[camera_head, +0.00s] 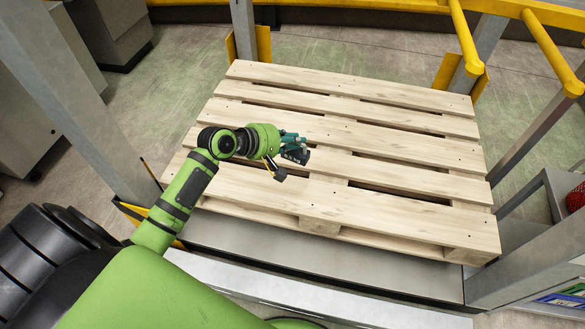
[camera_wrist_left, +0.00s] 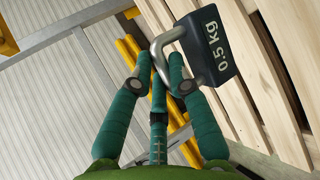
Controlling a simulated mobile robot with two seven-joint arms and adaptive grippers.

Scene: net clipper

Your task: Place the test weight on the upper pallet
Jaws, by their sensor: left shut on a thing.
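The test weight is a dark block marked "0.5 kg" with a bent metal handle. In the left wrist view the test weight (camera_wrist_left: 212,45) hangs tilted to the right of the fingertips. My left gripper (camera_wrist_left: 160,80) is shut on its metal handle. In the head view my left gripper (camera_head: 287,143) and the weight (camera_head: 297,155) appear over the left part of the wooden pallet (camera_head: 390,168). The pallet's slats (camera_wrist_left: 285,75) also fill the right of the wrist view. The gap between weight and slats is hard to judge. My right gripper is not in view.
The pallet top looks bare, with gaps between slats. Yellow railing (camera_head: 455,30) and grey posts (camera_head: 245,30) stand behind it. A post (camera_head: 75,100) rises at the left. A grey ledge (camera_head: 320,265) runs along the front. A red object (camera_head: 576,197) sits far right.

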